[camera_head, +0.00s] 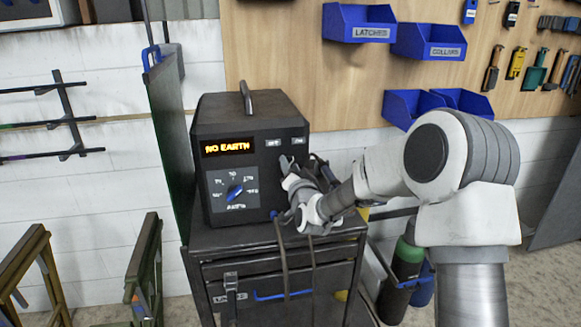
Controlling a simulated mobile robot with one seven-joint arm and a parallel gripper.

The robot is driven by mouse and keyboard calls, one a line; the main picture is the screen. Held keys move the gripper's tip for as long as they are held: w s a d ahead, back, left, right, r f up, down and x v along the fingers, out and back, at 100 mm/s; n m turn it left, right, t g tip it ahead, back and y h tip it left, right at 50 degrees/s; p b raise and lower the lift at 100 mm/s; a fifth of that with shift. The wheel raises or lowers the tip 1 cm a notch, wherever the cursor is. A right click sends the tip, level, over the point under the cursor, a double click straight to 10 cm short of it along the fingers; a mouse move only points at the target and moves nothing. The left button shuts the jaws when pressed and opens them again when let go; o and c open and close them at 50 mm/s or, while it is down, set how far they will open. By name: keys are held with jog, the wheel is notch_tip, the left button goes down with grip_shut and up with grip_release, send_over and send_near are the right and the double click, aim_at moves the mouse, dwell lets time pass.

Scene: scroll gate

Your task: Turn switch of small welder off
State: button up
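The small welder (248,125) is a dark box with a top handle, standing on a dark cabinet. Its lit orange display reads "NO EARTH". Below the display is a blue rotary knob (235,191) on a grey dial plate with markings around it. Two small labels sit at the upper right of the front, and the panel below them is partly hidden by my gripper. My gripper (287,168) is at the right part of the welder's front, right of the knob. Its fingertips are small and overlap the dark panel, so contact and opening cannot be made out. The switch itself is not clearly visible.
The cabinet (225,262) under the welder has drawers, and cables hang down its front. A green panel (170,130) stands left of the welder. Blue bins (358,23) and tools hang on the wooden board. A green cylinder (405,268) stands right of the cabinet.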

grip_shut()
jog(key=shift+f+b, duration=0.1)
jog(key=shift+b, duration=0.2)
jog(key=shift+s+a+n+b, duration=0.1)
jog(key=shift+a+n+b, duration=0.1)
jog(key=shift+n+b, duration=4.05)
jog(key=shift+a+n+b, duration=0.15)
jog(key=shift+n+b, duration=3.6)
jog(key=shift+b, duration=1)
jog(key=shift+o, duration=1.1)
grip_release()
